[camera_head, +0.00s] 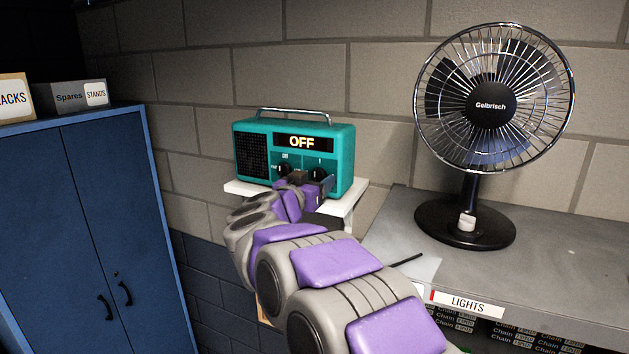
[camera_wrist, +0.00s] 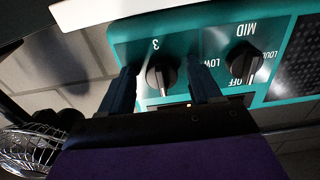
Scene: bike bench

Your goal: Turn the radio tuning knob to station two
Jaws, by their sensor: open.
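A teal radio (camera_head: 340,145) stands on a white shelf against the wall, and its display reads OFF. The tuning knob (camera_wrist: 162,74), black and marked with a 3 nearby, appears between my fingertips in the wrist view, which looks upside down. Its white pointer line points toward the display side. My gripper (camera_wrist: 163,88) is open, one dark finger on each side of this knob, with gaps visible. A second black knob (camera_wrist: 245,63), labelled OFF, LOW, MID and LOUD, sits outside the fingers. In the head view my gripper (camera_head: 308,180) partly covers the radio's lower front.
The white shelf (camera_head: 240,188) is narrow. A desk fan (camera_head: 490,105) stands on the grey bench (camera_head: 570,270) to the right. A blue cabinet (camera_head: 90,220) with boxes on top stands at left. The radio's carrying handle (camera_head: 293,113) is above it.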

